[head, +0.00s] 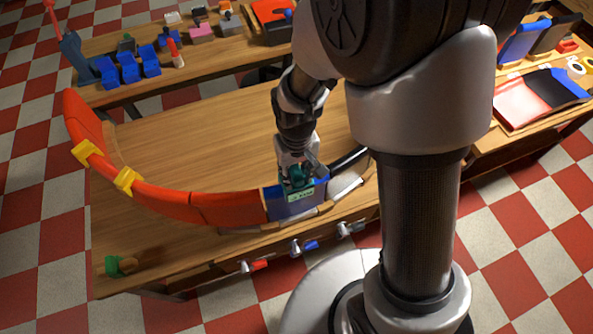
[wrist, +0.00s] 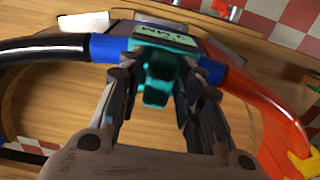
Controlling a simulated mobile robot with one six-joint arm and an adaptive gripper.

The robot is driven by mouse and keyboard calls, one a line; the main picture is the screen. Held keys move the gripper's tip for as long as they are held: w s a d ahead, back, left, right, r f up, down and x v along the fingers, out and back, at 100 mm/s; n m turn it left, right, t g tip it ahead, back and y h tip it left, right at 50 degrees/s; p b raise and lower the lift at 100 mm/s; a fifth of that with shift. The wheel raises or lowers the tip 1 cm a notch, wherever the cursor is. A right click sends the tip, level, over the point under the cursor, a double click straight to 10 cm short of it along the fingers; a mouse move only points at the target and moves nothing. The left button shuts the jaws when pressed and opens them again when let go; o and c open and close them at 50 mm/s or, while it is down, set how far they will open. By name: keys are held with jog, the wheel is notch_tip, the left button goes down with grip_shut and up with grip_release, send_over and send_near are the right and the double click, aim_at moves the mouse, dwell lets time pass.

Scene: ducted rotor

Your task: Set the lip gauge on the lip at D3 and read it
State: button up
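The teal lip gauge (head: 300,176) sits at the top of the blue segment (head: 287,209) of a curved lip, with its pale display on the near face. In the wrist view the gauge (wrist: 157,72) stands between my fingers, straddling or touching the blue lip (wrist: 106,47); the exact contact is hidden. My gripper (wrist: 158,66) has a finger against each side of the gauge and appears shut on it. The display (wrist: 165,34) shows dark characters, too small to read surely. No D3 mark is legible.
Red-orange lip panels (head: 160,193) with yellow clamps (head: 128,180) curve left; a black section (head: 349,160) continues right. Bare bench (head: 210,140) lies inside the curve. Coloured-handled tools (head: 303,246) line the front edge. Side tables hold blue blocks (head: 128,68) and panels (head: 540,98).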

jog(key=shift+o, duration=1.1)
notch_tip(320, 180, up, 12)
jog(key=s+d+r+m+t+b, duration=0.2)
jog(key=s+d+r+m+t, duration=0.1)
jog(key=s+d+r, duration=0.6)
jog(key=s+d+t, duration=0.1)
jog(key=s+d, duration=0.1)
jog(key=s, duration=0.2)
jog(key=shift+s+r+t, duration=0.25)
jog(key=shift+r+t, duration=0.05)
jog(key=shift+r, duration=0.1)
